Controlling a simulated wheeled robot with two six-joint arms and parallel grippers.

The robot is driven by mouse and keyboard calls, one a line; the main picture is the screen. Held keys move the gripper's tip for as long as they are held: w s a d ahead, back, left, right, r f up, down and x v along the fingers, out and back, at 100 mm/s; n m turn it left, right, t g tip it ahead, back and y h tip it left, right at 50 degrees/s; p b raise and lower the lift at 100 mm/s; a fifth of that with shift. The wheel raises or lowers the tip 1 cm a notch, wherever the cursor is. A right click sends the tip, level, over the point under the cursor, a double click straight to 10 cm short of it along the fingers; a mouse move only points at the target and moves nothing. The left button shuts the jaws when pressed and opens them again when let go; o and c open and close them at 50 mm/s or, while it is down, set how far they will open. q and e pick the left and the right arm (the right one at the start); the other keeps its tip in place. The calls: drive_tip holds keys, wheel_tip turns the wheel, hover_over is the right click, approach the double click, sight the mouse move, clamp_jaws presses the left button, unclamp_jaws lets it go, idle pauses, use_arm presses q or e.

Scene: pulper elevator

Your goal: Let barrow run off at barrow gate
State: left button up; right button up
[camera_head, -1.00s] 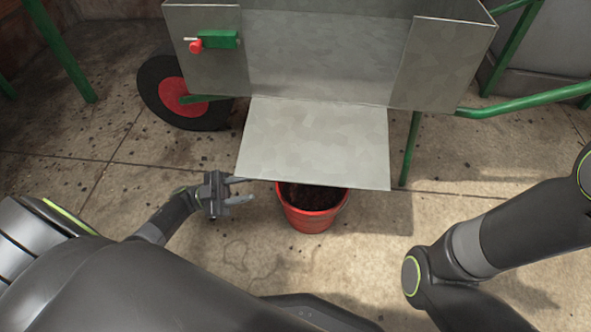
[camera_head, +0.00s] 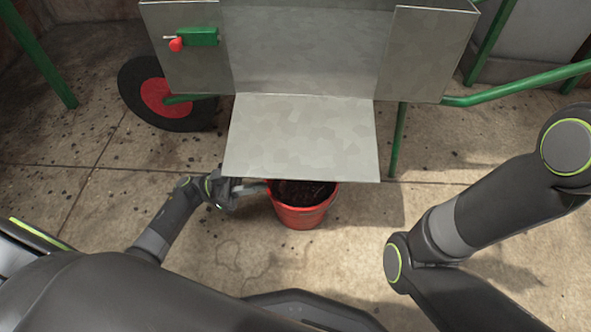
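The grey metal barrow (camera_head: 190,70) stands at the top centre. Its barrow gate (camera_head: 300,140) is folded down and slopes out over a red bucket (camera_head: 302,216). Dark material lies inside the bucket, partly hidden by the gate's lower edge. A green latch (camera_head: 203,36) with a red knob (camera_head: 176,44) sits on the barrow's left front panel. My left gripper (camera_head: 256,187) is at the bucket's left rim, just below the gate's lower left corner. Its fingers are small and partly hidden, and I cannot tell whether they touch the rim. My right gripper is out of view.
A black wheel with a red hub (camera_head: 163,97) is at the barrow's left. Green legs and a green handle (camera_head: 520,84) stand to the right. The concrete floor has dark crumbs at the left and is clear in front of the bucket.

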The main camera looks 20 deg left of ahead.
sight(295, 171)
use_arm(q)
drive_tip(key=b+x, duration=0.2)
drive_tip(key=x, duration=0.6)
drive_tip(key=shift+w+d+r, duration=0.1)
drive_tip(key=shift+w+d, duration=0.05)
drive_tip(key=shift+d, duration=0.2)
drive_tip(key=shift+w+d+r, duration=0.1)
drive_tip(key=shift+d+r, duration=0.15)
drive_tip(key=shift+d, duration=0.1)
clamp_jaws()
